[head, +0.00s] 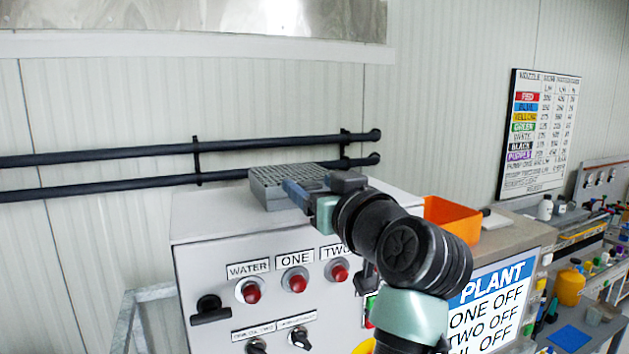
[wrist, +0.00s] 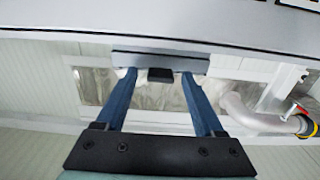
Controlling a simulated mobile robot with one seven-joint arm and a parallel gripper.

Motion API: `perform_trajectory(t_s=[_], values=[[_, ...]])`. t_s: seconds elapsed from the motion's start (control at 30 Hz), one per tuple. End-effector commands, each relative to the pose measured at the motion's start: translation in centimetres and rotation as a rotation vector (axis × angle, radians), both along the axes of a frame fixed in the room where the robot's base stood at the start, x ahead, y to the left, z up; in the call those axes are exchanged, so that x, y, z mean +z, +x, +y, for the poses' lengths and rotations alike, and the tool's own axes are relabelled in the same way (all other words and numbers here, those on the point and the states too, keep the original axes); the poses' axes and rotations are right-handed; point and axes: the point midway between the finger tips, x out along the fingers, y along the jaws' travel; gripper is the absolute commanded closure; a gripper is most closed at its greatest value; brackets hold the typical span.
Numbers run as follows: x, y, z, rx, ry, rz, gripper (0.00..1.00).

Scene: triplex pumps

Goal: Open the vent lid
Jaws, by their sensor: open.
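The grey slatted vent box (head: 270,190), which I take to be the vent with its lid, sits on top of the white control cabinet. Its top looks flat and closed. In the wrist view a grey edge (wrist: 140,58) with a small black tab (wrist: 160,75) is ahead, likely the lid's front edge. My gripper (head: 287,186) is at the vent's front right side, its blue fingers pointing at it. In the wrist view my gripper (wrist: 158,82) is open, with the tab between its fingertips. I cannot tell whether the fingers touch it. My arm hides part of the cabinet.
The cabinet (head: 210,240) has red lamps and black switches on its front. An orange bin (head: 452,222) stands to the right on a bench. Two black pipes (head: 100,157) run along the wall behind. The cabinet top left of the vent is clear.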

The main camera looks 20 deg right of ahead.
Motion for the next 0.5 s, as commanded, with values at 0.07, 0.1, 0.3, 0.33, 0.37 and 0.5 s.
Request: perform_trajectory(t_s=[0.07,0.1,0.3,0.33,0.37,0.5], values=[[-0.02,0.00,0.00,0.000,0.000,0.000,0.30],[-0.02,-0.01,0.00,0.000,0.000,0.000,0.30],[-0.01,-0.03,0.01,0.000,0.001,0.000,0.61],[0.00,-0.03,0.02,0.001,0.001,0.000,0.66],[0.00,-0.03,0.02,0.001,0.001,0.000,0.71],[0.00,-0.04,0.01,0.001,0.001,0.000,0.97]])
